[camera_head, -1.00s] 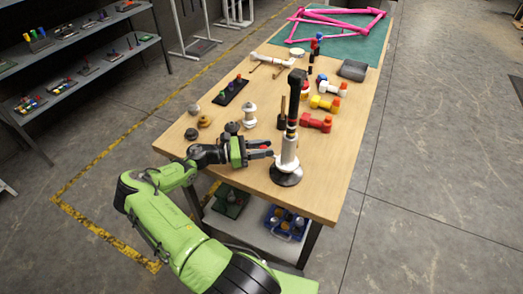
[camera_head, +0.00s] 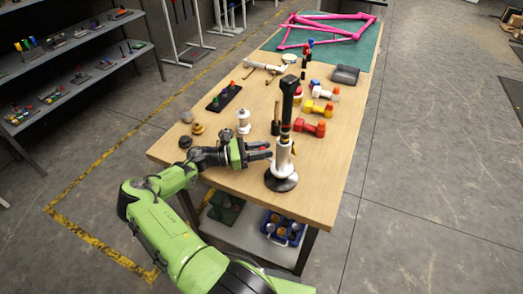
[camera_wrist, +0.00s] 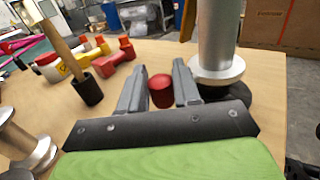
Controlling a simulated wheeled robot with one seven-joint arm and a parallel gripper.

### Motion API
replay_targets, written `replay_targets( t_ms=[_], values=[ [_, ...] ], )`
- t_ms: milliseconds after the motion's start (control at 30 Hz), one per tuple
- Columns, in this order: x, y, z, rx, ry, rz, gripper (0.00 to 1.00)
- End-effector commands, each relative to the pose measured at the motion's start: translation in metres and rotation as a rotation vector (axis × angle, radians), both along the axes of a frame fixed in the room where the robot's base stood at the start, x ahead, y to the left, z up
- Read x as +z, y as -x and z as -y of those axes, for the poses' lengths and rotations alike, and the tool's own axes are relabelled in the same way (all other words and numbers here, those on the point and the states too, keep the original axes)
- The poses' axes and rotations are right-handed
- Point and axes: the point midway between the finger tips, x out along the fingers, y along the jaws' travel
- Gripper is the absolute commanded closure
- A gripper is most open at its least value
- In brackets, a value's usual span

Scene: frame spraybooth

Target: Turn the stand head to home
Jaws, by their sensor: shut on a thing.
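The stand (camera_head: 282,157) is upright near the table's front edge, with a white column, a round dark base and a black head (camera_head: 288,98) on top. In the wrist view its grey column (camera_wrist: 218,40) rises just right of the fingers, and its head is out of frame. My gripper (camera_head: 269,150) is level with the lower column, at its left. In the wrist view my gripper (camera_wrist: 158,88) has its two grey fingers on either side of a red knob (camera_wrist: 161,91), shut on it. How the knob joins the stand is hidden.
Behind the stand lie a red dumbbell-shaped part (camera_head: 309,128) and a yellow one (camera_head: 318,108). A white spool (camera_head: 243,122) and a dark tray of pegs (camera_head: 224,97) stand at the left. The table's right front corner is clear.

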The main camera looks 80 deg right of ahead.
Motion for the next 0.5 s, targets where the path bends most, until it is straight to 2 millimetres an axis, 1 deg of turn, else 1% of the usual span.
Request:
replay_targets(
  t_ms=[333, 367, 467, 500],
  values=[
    [0.0008, -0.0009, 0.0013, 0.005, 0.003, 0.0, 1.0],
    [0.0008, -0.0009, 0.0013, 0.005, 0.003, 0.0, 0.67],
    [0.0007, -0.0008, 0.0011, 0.004, 0.002, 0.0, 0.51],
    [0.0006, -0.0007, 0.0009, 0.004, 0.002, 0.001, 0.5]
  ],
)
